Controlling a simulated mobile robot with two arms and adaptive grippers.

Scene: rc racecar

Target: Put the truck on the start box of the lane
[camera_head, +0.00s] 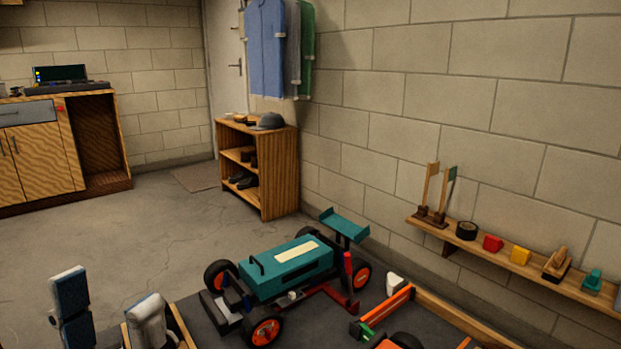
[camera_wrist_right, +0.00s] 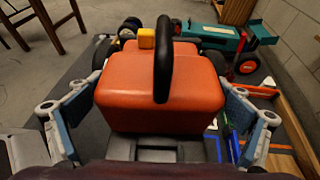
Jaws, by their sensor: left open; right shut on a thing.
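An orange-red boxy vehicle with a black loop handle, which looks like the truck (camera_wrist_right: 135,92), fills the middle of the right wrist view. My right gripper (camera_wrist_right: 160,95) is shut on it, with one blue-padded finger on each side. My left gripper (camera_head: 109,312) is open and empty at the bottom left of the head view.
A teal car with a rear wing (camera_head: 290,268) stands on the dark surface and also shows in the right wrist view (camera_wrist_right: 212,38). An orange-topped rail (camera_head: 385,312) lies right of it. A wall shelf (camera_head: 520,262) holds small items. A shoe rack (camera_head: 278,170) stands behind.

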